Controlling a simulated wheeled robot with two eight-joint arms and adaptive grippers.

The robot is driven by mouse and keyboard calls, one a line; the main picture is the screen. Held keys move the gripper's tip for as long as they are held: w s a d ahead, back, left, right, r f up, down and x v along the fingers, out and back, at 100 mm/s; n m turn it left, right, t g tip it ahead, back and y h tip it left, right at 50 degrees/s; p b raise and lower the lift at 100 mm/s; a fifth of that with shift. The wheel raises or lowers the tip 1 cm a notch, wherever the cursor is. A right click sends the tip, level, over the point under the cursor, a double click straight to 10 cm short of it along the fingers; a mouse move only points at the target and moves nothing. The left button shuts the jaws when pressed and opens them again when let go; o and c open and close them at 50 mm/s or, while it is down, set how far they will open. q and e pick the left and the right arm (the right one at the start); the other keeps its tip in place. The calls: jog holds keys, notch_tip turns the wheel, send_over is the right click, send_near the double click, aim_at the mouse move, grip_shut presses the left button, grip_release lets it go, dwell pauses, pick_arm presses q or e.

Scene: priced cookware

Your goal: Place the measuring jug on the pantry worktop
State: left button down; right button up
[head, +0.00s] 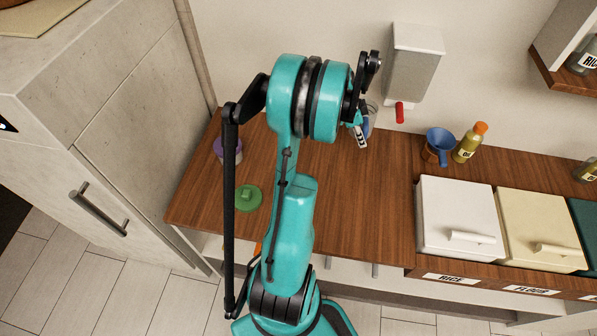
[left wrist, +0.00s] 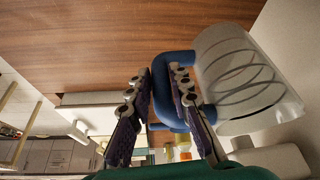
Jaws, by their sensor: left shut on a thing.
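The measuring jug is clear with ring markings and a blue handle, at the right of the left wrist view (left wrist: 240,75). In the head view only a small part of its blue handle (head: 367,128) shows; my arm and gripper hide much of the rest. My left gripper (head: 361,132) is shut on the blue handle, whose loop lies at the fingers in the left wrist view (left wrist: 160,88). The brown wooden worktop (head: 345,200) lies below the jug. I cannot tell whether the jug touches it. My right gripper is in neither view.
A purple-topped container (head: 230,152) and a green lid (head: 248,198) are at the left of the worktop. A dispenser (head: 414,65) with a red spout hangs on the wall. A blue funnel (head: 439,147), an oil bottle (head: 468,143) and bins (head: 460,212) stand right. The worktop's middle front is clear.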

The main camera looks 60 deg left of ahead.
pick_arm(q)
jog(key=s+a, duration=0.2)
jog(key=a, duration=0.2)
jog(key=shift+m, duration=0.3)
jog(key=w+d+f, duration=0.1)
jog(key=w, duration=0.2)
jog(key=w+d+f+b, duration=0.1)
jog(key=w+d+f, duration=0.1)
jog(key=w, duration=0.1)
jog(key=w+d+f+b, duration=0.1)
jog(key=w+d+f, duration=0.1)
jog(key=w, duration=0.1)
jog(key=shift+w+f, duration=0.1)
jog(key=shift+f, duration=0.05)
jog(key=w+d+f+b, duration=0.1)
jog(key=w+f, duration=0.1)
jog(key=w, duration=0.1)
jog(key=shift+w+d+f+b, duration=0.15)
jog(key=shift+d+f+b, duration=0.2)
jog(key=shift+d, duration=0.05)
jog(key=shift+f, duration=0.1)
jog(key=c, duration=1.4)
grip_release()
